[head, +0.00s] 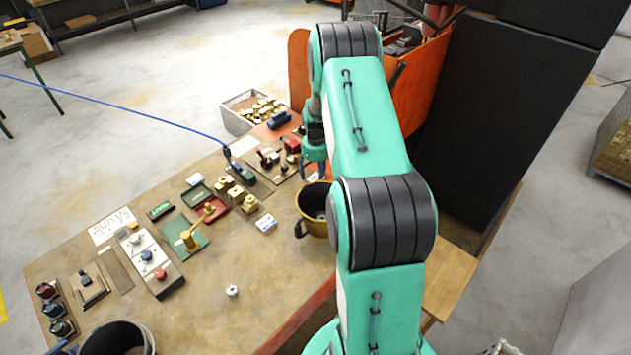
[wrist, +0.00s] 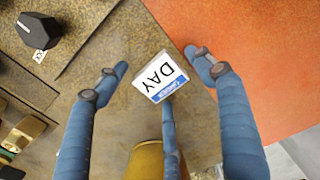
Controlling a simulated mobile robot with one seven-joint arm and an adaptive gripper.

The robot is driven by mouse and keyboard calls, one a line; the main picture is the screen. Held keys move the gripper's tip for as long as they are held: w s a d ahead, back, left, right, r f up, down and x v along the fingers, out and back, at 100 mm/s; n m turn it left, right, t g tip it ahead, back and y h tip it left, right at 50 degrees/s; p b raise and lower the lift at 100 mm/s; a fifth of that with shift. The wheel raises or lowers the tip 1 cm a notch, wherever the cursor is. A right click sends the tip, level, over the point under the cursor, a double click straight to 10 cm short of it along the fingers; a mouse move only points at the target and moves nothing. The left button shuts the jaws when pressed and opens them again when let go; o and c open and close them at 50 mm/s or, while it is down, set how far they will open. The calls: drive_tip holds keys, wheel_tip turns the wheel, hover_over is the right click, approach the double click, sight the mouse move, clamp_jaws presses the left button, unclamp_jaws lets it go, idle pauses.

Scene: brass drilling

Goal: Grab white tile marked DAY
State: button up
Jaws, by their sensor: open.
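The white tile marked DAY (wrist: 161,78), with a blue strip along one edge, lies on the worn tabletop in the wrist view. My gripper (wrist: 160,72) is open around it, with one blue finger to its left, one to its right and one at its lower edge. The side fingers stand apart from the tile. I cannot tell whether the lower finger touches it. In the head view my gripper (head: 316,165) points down just behind the brass mug. A small white patch there is mostly hidden by the gripper.
A brass mug (head: 313,218) stands close in front of my gripper; its yellow side (wrist: 146,160) shows in the wrist view. A black knob (wrist: 27,38) and an orange surface (wrist: 250,60) flank the tile.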

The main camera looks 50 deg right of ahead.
sight(316, 178)
drive_tip(key=shift+c, duration=0.5)
drive_tip(key=c, duration=1.2)
drive_tip(key=shift+r, duration=0.15)
wheel_tip(316, 178, up, 10)
drive_tip(key=shift+p, duration=0.45)
